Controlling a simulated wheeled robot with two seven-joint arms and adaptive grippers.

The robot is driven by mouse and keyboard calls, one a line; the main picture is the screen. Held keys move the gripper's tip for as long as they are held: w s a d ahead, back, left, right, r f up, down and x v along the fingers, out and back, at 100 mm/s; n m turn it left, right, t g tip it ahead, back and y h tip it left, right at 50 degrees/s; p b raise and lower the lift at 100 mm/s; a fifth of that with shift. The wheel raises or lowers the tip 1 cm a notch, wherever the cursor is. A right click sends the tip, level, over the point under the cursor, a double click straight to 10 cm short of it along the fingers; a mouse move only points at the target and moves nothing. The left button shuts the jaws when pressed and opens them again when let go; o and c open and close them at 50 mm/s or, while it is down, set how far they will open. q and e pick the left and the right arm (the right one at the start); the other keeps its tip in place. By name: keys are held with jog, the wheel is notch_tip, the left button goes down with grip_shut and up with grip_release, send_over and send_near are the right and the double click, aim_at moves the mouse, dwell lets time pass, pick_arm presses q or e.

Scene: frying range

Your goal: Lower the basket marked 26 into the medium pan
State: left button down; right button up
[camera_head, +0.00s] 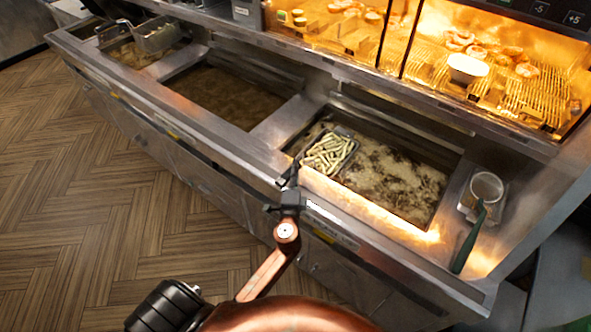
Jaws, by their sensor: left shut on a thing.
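A wire basket (353,146) filled with pale fries (328,154) is at the left end of the right-hand pan (408,178), which holds foaming oil. I cannot tell how deep the basket sits, and no number on it is readable. My left gripper (289,188) is shut on the basket's handle at the front edge of the range. The middle pan (225,96) holds dark, still oil and no basket. The far-left pan (128,54) has another basket (158,36) over it. I cannot tell which pan is the medium one. My right gripper is out of view.
A lit warming cabinet (470,68) with fried food stands behind the pans. A metal cup (487,187) and a green-handled tool (469,240) lie on the right counter. A steel divider (285,122) separates the middle and right pans. The wooden floor in front is clear.

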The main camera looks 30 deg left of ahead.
pick_arm(q)
jog(key=shift+f, duration=0.1)
dwell(0.3)
jog(key=c, duration=1.8)
grip_release()
jog(key=shift+o, duration=0.3)
jog(key=shift+f, duration=0.15)
jog(key=shift+s, duration=0.1)
jog(key=v, duration=1.2)
